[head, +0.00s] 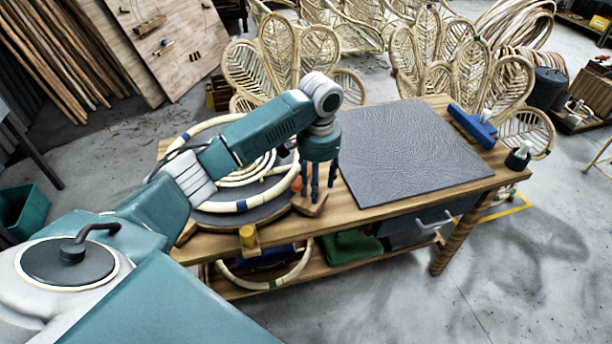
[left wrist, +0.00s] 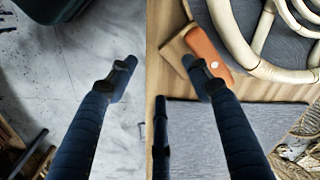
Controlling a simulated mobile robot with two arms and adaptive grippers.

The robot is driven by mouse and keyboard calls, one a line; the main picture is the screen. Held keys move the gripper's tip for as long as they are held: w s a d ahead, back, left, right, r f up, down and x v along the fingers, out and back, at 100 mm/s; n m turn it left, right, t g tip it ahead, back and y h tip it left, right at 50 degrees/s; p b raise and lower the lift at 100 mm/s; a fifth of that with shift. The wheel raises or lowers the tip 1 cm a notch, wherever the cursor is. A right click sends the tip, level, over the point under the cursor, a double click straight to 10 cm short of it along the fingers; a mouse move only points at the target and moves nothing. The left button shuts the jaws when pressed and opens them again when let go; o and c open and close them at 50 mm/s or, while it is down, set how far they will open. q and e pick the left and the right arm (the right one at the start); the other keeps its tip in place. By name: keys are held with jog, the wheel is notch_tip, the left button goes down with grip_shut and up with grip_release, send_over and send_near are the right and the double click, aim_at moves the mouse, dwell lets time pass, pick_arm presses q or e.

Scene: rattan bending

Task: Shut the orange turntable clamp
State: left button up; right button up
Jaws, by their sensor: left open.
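The orange clamp (head: 297,184) is at the right edge of the dark round turntable (head: 268,212), partly hidden by my left gripper in the head view. In the left wrist view the orange clamp (left wrist: 208,47) lies along a wooden block beside pale rattan hoops (left wrist: 245,45). My left gripper (head: 318,190) is open and points down at the clamp's right side. In the left wrist view its fingers (left wrist: 158,75) are spread wide. My right gripper is not in view.
A grey mat (head: 410,150) covers the right part of the wooden workbench (head: 370,222). A yellow piece (head: 247,236) sits at the front edge. Rattan chairs (head: 275,55) stand behind.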

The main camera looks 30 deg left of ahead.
pick_arm(q)
jog(key=w+a+r+n, duration=0.2)
jog(key=a+r, duration=0.4)
jog(key=r, duration=0.2)
notch_tip(320, 180, down, 10)
jog(key=shift+s+d+r+p, duration=0.1)
jog(key=shift+p, duration=0.75)
jog(key=shift+f, duration=0.6)
jog(key=c, duration=1.2)
